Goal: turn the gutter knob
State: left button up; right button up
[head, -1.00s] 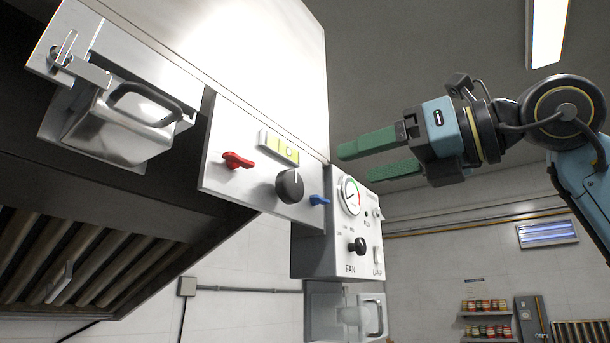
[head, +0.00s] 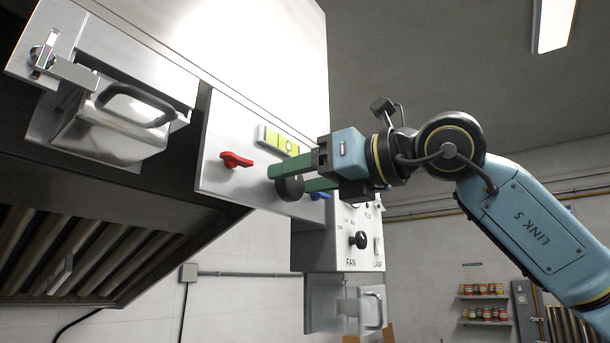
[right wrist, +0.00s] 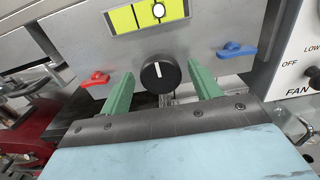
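A round black knob (head: 291,189) with a white mark sits on the steel hood panel between a red lever (head: 236,160) and a blue lever (head: 320,194). I take it for the gutter knob; no label on it is readable. In the right wrist view the knob (right wrist: 159,76) has its mark pointing up. My right gripper (head: 290,178) is open, its green fingers on either side of the knob, with a visible gap on each side in the right wrist view. In the head view the upper finger hides part of the knob. My left gripper is out of view.
A yellow level strip (head: 278,142) is just above the knob. A control box with a fan knob (head: 359,240) hangs to the right and below. A steel container with a black handle (head: 115,125) is on the hood at left.

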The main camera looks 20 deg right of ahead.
jog(key=c, duration=0.8)
jog(key=shift+f+m+b, duration=0.15)
jog(key=shift+m+b, duration=0.95)
jog(key=shift+b, duration=0.1)
jog(key=m+b, duration=0.2)
jog(key=m, duration=0.1)
jog(key=shift+b, duration=0.35)
jog(key=m+b, duration=0.2)
jog(key=m, duration=0.1)
jog(key=m+b, duration=0.1)
jog(key=m, duration=0.2)
jog(key=shift+w+d+m+b, duration=0.1)
jog(key=shift+d+m+b, duration=0.1)
jog(key=shift+m+b, duration=0.2)
jog(key=m+b, duration=0.2)
jog(key=m, duration=0.3)
jog(key=shift+m, duration=0.3)
jog(key=shift+b, duration=0.3)
